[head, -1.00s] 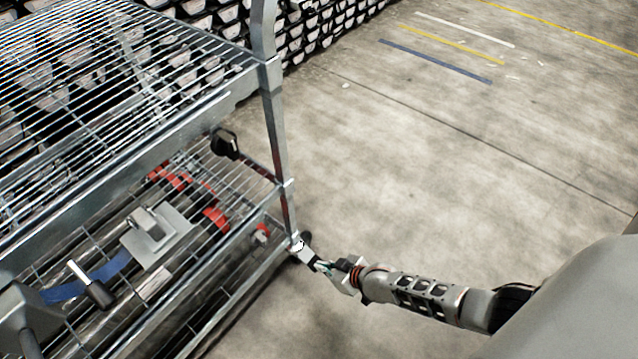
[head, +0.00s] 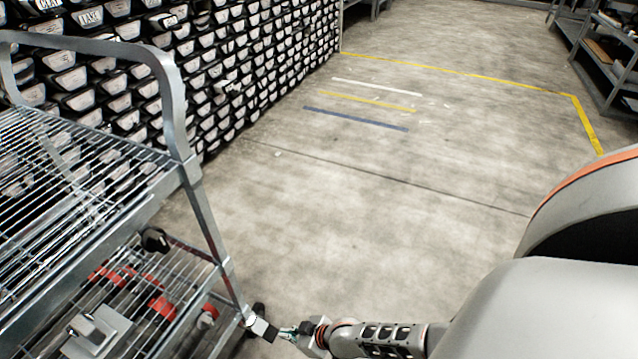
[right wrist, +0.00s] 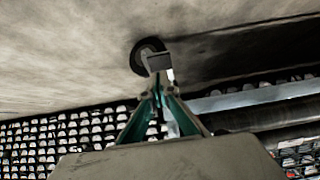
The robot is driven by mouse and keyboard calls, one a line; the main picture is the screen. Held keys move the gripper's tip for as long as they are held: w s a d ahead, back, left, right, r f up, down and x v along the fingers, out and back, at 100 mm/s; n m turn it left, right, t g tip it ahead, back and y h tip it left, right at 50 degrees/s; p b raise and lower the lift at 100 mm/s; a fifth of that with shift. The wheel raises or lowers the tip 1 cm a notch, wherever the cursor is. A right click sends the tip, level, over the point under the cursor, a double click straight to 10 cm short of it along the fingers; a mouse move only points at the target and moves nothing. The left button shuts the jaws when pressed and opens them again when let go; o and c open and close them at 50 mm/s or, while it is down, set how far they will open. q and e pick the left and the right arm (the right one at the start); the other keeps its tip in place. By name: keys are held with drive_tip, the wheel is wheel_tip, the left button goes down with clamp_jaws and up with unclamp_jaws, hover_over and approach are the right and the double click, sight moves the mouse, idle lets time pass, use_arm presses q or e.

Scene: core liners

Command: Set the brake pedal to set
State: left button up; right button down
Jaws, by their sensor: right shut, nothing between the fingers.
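The silver wire cart (head: 195,195) stands at the left of the head view. One dark caster wheel (head: 258,309) shows at its near lower corner. My right gripper (head: 272,329) is shut and empty, low at that corner, beside the caster. In the right wrist view the green fingers of my right gripper (right wrist: 159,80) come together just in front of the caster wheel (right wrist: 140,55). A small grey piece sits at the fingertips; I cannot tell whether it is the brake pedal or the tips themselves, nor how the pedal is set. My left gripper is out of view.
The cart's lower shelf holds red-ended items and a grey block (head: 95,335). A wall of labelled black trays (head: 240,75) stands behind. Open concrete floor with painted lines (head: 360,105) lies to the right. Grey shelving (head: 605,75) stands far right.

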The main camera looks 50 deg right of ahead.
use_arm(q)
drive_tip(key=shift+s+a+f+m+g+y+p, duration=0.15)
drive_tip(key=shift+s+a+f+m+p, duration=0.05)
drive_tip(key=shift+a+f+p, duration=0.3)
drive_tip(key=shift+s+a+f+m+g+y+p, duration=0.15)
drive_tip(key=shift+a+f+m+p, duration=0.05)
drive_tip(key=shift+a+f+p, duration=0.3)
use_arm(e)
drive_tip(key=s+d+r, duration=0.1)
drive_tip(key=s+d, duration=0.1)
drive_tip(key=s, duration=0.5)
drive_tip(key=shift+s+d+r, duration=0.3)
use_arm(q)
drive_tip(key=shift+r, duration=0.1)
